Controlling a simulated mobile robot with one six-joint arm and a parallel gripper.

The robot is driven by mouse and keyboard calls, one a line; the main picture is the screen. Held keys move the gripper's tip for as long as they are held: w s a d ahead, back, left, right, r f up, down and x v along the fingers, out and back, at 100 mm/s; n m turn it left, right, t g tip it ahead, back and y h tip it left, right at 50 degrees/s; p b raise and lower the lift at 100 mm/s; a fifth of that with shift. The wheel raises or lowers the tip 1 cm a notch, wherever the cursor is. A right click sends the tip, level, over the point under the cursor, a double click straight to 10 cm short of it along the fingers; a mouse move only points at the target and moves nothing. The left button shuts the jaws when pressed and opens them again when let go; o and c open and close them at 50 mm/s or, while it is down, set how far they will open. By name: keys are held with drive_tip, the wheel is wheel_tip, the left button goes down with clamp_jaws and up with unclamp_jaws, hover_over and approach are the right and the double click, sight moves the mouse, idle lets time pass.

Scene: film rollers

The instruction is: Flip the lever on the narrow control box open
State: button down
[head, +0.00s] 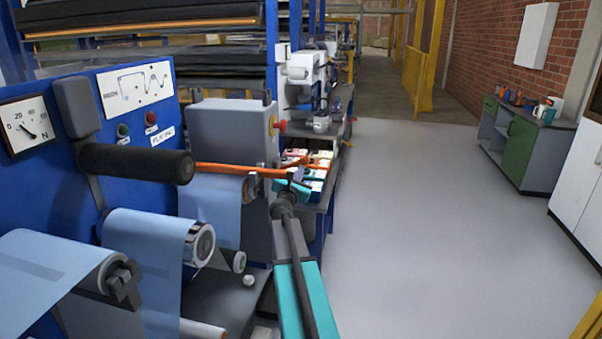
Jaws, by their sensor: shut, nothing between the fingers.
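A grey box (232,132), which may be the narrow control box, stands at the right end of the blue machine panel. A red knob (281,126) with a yellow base sits on its right side. A thin orange bar (225,168) runs along its lower edge; I cannot tell whether it is the lever or a cable. My gripper (290,187), at the end of my teal and black arm, is shut and empty. It appears in front of the box's lower right corner. Its fingertips are hard to make out, and I cannot tell whether it touches the bar.
A thick black cylinder (135,163) on a grey arm juts out at the left. Below it are rollers with pale blue film (150,240). A blue-framed bench with small coloured boxes (318,165) stands behind. The grey floor (420,220) at the right is clear up to the cabinets (525,145).

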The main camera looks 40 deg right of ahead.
drive_tip(key=shift+w+r, duration=0.15)
drive_tip(key=shift+r, duration=0.05)
drive_tip(key=shift+r, duration=0.1)
idle(0.4)
drive_tip(key=b+v, duration=0.1)
drive_tip(key=v, duration=0.9)
drive_tip(key=shift+f, duration=0.25)
